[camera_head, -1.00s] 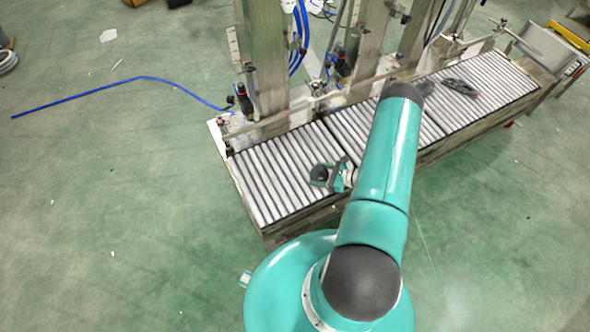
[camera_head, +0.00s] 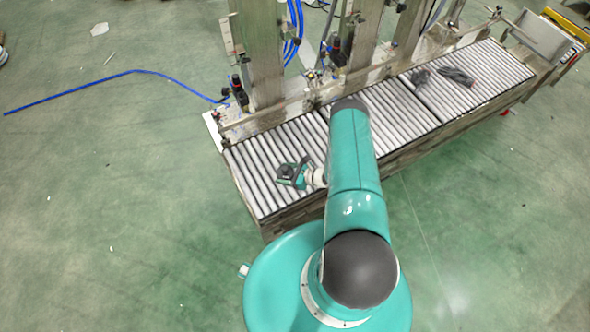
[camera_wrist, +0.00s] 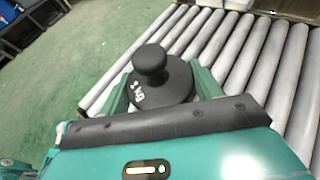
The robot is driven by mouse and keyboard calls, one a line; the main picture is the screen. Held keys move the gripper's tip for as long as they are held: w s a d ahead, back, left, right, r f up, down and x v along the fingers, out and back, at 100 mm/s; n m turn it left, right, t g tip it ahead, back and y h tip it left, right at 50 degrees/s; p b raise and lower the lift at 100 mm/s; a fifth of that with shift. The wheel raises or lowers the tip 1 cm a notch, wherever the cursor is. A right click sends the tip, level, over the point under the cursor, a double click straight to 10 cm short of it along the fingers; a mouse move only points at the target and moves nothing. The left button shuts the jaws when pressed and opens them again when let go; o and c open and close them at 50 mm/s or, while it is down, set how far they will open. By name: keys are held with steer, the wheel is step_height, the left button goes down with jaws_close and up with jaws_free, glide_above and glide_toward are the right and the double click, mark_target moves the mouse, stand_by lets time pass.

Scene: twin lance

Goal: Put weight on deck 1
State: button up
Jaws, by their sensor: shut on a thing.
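The weight (camera_wrist: 166,84) is a dark round disc with a knob on top and pale markings on its face. My gripper (camera_wrist: 161,90) is shut on it, with a green finger on each side. In the head view the weight (camera_head: 286,170) and my gripper (camera_head: 293,176) are over the left section of the roller deck (camera_head: 250,160). The knob points up. I cannot tell whether the weight touches the rollers. No label shows which section is deck 1.
The roller conveyor runs on to the right in further sections (camera_head: 400,110). Dark objects (camera_head: 457,76) lie on the right section. Metal posts (camera_head: 258,50) and a rail stand along the back edge. A blue hose (camera_head: 100,80) lies on the open green floor at left.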

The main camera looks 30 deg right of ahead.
mark_target(283, 178)
steer(key=shift+w+a+f, duration=0.3)
steer(key=shift+w+f, duration=0.05)
steer(key=shift+f, duration=0.15)
steer(key=shift+w+a+f, duration=0.15)
steer(key=shift+f, duration=1.6)
steer(key=shift+f, duration=0.1)
steer(key=o, duration=1.8)
steer(key=shift+c, duration=0.2)
